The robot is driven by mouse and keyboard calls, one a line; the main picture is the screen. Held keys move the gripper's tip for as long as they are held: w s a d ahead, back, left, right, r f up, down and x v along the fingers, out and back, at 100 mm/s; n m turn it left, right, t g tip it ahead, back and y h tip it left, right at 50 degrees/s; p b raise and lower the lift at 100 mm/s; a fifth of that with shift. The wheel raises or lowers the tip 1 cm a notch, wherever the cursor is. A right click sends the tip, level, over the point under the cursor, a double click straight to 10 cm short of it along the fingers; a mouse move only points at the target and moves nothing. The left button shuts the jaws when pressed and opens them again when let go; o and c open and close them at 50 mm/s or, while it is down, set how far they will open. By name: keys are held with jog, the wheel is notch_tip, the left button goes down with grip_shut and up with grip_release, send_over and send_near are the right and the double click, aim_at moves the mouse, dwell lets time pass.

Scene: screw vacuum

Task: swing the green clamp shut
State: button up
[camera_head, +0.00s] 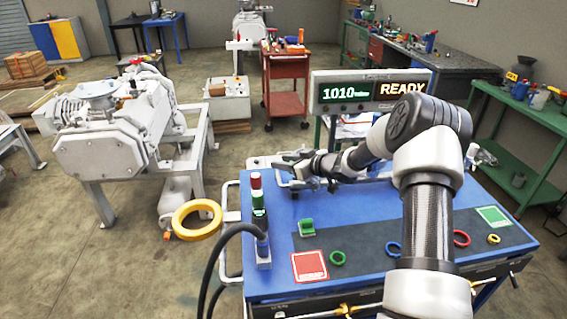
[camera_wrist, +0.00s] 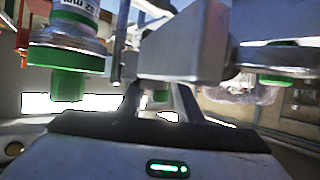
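My gripper (camera_head: 284,167) is over the far left part of the blue workbench, among grey metal fittings. In the wrist view its two dark fingers (camera_wrist: 158,95) stand apart with a gap between them. A grey metal block (camera_wrist: 182,45) hides their tips, so contact cannot be told. A green-banded fitting (camera_wrist: 68,58) with a printed label is at the left, and a green ring (camera_wrist: 278,56) is under a metal part at the right. I cannot tell which green part is the clamp. A small green block (camera_head: 306,228) sits on the bench's dark mat.
A signal light (camera_head: 258,207) and a yellow ring (camera_head: 197,219) are left of my arm. Several coloured rings, a red square (camera_head: 310,267) and a green square (camera_head: 493,216) lie on the bench. A display (camera_head: 371,90) reads 1010 and READY.

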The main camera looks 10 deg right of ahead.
jog(key=shift+w+a+f, duration=0.1)
jog(key=shift+w, duration=0.05)
jog(key=shift+c, duration=0.4)
grip_shut()
jog(key=s+n+g+y+p, duration=0.1)
jog(key=n+g+y, duration=0.1)
jog(key=n, duration=0.1)
jog(key=s+n+g+y+p, duration=0.1)
jog(key=g, duration=0.1)
jog(key=shift+s+d+n+p, duration=0.25)
jog(key=shift+s+n+p, duration=0.05)
jog(key=shift+p, duration=0.05)
